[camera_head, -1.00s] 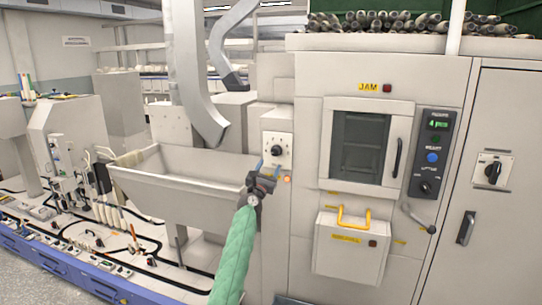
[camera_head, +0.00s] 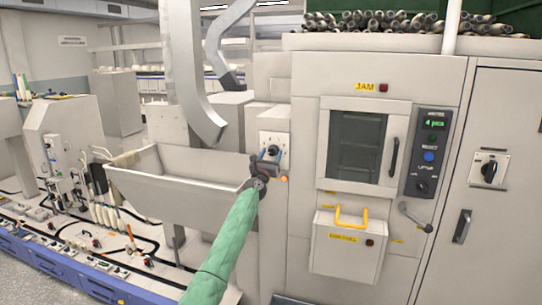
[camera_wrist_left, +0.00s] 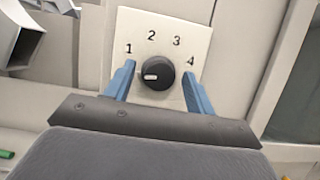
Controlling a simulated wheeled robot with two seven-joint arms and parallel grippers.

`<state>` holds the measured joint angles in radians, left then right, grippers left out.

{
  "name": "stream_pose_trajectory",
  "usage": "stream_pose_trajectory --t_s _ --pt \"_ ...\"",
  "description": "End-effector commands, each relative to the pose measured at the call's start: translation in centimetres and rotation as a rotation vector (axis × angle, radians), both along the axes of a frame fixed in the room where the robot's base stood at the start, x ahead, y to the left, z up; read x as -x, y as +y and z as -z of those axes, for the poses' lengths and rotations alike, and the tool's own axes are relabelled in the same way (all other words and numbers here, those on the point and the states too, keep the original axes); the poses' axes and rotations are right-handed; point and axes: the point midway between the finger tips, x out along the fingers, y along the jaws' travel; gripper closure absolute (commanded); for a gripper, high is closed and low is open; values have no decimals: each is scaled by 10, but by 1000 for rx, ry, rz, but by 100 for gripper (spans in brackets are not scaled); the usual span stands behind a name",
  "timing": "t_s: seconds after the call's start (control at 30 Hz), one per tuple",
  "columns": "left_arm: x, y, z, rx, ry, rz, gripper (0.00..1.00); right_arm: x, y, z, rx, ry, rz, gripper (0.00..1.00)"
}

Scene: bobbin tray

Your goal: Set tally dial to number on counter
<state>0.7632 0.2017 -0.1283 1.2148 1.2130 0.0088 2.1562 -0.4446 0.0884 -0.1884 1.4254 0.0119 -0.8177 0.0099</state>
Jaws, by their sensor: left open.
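The tally dial (camera_head: 273,149) is a black round knob on a white plate on the machine front. In the left wrist view the dial (camera_wrist_left: 158,74) has the numbers 1, 2, 3 and 4 above and beside it. Its white mark points left, nearest the 1. The counter (camera_head: 435,123) on the dark panel shows a green 4 pcs. My left gripper (camera_head: 271,157) is open in front of the dial. In the left wrist view its blue fingers (camera_wrist_left: 158,72) stand on either side of the knob, with gaps showing. My right gripper is out of view.
A yellow-handled box (camera_head: 342,247) and a lever (camera_head: 415,217) stick out at the right. A pale trough (camera_head: 180,185) lies left of the dial. An orange lamp (camera_head: 284,179) sits below the dial plate. Another black switch (camera_head: 489,171) is on the far-right door.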

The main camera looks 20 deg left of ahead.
Motion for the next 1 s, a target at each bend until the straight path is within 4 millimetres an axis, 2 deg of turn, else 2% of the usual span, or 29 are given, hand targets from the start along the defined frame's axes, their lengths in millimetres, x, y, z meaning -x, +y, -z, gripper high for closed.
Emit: stream_pose_trajectory --t_s 0.4,0.6,0.63,0.93,1.0 --pt "-4 0 -1 -1 1 0 47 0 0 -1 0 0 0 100" --pt "-4 0 -1 -1 1 0 86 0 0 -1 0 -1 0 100" --pt "-4 0 -1 -1 1 0 90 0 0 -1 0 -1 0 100" --pt "-4 1 0 -18 -1 -1 90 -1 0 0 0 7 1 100" --pt "-4 1 1 -32 -1 0 90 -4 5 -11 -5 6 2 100"
